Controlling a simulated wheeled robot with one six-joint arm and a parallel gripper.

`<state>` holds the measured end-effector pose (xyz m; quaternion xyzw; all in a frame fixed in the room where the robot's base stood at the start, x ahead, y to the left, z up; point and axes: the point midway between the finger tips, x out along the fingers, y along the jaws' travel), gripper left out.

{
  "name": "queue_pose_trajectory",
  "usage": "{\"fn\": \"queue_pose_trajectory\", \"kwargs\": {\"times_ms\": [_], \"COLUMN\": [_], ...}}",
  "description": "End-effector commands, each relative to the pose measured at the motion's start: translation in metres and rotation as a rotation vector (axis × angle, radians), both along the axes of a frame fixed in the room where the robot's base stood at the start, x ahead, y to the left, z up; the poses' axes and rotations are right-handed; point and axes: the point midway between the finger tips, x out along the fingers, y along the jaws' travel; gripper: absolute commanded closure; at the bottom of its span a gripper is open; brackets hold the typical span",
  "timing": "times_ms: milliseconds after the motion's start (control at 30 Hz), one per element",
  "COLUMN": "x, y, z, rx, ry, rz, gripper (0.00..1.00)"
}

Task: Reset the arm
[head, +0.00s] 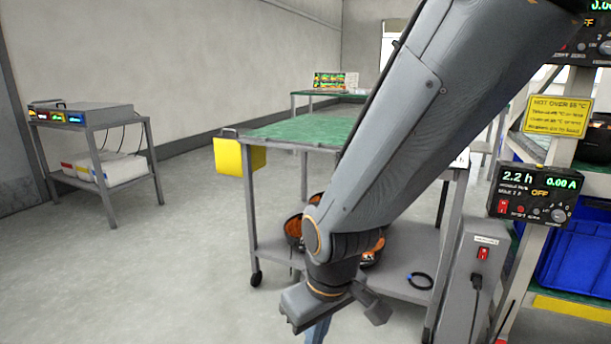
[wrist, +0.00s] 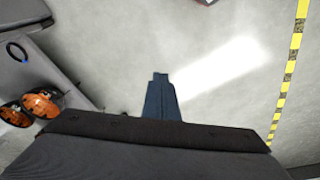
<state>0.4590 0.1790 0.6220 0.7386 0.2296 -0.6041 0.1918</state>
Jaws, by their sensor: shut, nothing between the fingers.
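My arm reaches down across the middle of the head view, in front of the green-topped cart. My gripper (head: 318,332) hangs at the lower edge of the head view, with only a bluish part of its fingers showing. In the wrist view my gripper (wrist: 160,78) points out over bare grey floor, its dark blue fingers together and nothing between them. It touches nothing that I can see. Part of the cart is hidden behind my arm.
A power box (head: 536,195) is on the rack at right. A grey stand (head: 92,125) is at left. Floor between is clear; yellow-black tape (wrist: 286,85) crosses it.

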Motion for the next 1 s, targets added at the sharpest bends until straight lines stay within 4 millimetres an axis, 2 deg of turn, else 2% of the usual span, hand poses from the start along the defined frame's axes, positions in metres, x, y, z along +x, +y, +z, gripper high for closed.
{"fn": "queue_pose_trajectory", "kwargs": {"times_ms": [100, 367, 767, 1000], "x": [-0.030, -0.088, -0.078, -0.075], "y": [0.006, 0.008, -0.015, -0.039], "z": [0.009, 0.026, 0.062, 0.097], "rx": [-0.012, -0.056, -0.055, -0.054], "ry": [0.060, 0.179, 0.175, 0.178], "rz": [-0.016, -0.056, -0.139, -0.217], "gripper": [1.00, 1.00, 1.00, 1.00]}}
